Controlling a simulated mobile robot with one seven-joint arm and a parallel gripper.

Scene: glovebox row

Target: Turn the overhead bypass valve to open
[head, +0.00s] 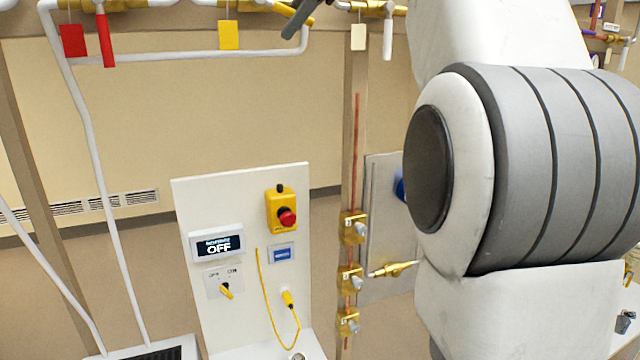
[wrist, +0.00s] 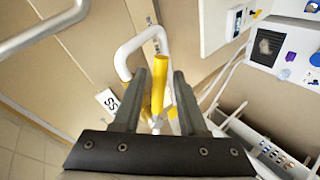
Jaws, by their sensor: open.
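The yellow overhead valve lever (wrist: 158,85) is in the wrist view, between the two dark fingers of my gripper (wrist: 160,78). The fingers are apart, one on each side of the lever; I cannot tell whether either touches it. A white tag (wrist: 108,102) with the letters "SS" partly showing hangs left of the lever. In the head view, my gripper (head: 300,18) is at the top edge, by the yellow valve parts (head: 280,7). The valve body there is mostly cut off by the frame.
A white overhead pipe (head: 180,57) runs beside the valves. A red lever (head: 104,40), red tag (head: 73,40), yellow tag (head: 229,35) and cream tag (head: 358,37) hang nearby. Below stands a white panel (head: 240,190) with a display reading OFF and a red emergency button (head: 287,217).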

